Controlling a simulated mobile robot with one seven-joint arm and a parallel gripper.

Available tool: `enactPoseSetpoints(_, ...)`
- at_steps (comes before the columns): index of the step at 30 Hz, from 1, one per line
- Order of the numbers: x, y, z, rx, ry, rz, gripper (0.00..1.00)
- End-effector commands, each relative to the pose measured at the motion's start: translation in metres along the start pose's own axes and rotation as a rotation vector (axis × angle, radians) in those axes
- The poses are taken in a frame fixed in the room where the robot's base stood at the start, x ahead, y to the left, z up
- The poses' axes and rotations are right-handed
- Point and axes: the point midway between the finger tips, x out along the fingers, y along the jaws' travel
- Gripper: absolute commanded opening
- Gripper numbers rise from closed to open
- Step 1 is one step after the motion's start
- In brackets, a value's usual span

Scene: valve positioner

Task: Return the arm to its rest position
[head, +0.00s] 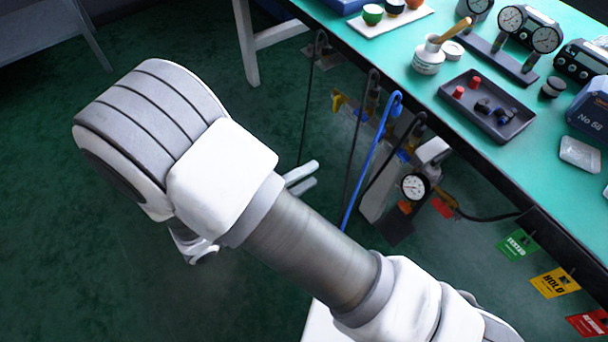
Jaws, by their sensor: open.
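My arm crosses the view from the lower right to its large grey and white joint at the left. My gripper (301,179) is partly hidden behind the arm. Two pale fingertips show past the arm's upper edge, apart from each other, with nothing seen between them. The wrist is mostly hidden behind the arm.
A green-topped bench (410,115) fills the upper right, holding gauges, a dark parts tray (465,112) and a white pot (428,58). Hoses, including a blue one (370,155), and a gauge assembly (414,186) hang at its front. The green floor at left is clear.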

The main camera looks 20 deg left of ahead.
Motion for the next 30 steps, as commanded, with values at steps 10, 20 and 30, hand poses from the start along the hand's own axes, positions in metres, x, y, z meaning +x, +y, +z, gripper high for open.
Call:
enactPoseSetpoints(10, 0.001, 0.0, 0.0, 0.0, 0.0, 0.0, 0.62)
enactPoseSetpoints(20, 0.042, 0.032, 0.02, -0.017, -0.218, -0.142, 0.62)
enactPoseSetpoints(30, 0.101, 0.083, 0.085, 0.019, -0.58, -0.54, 0.62)
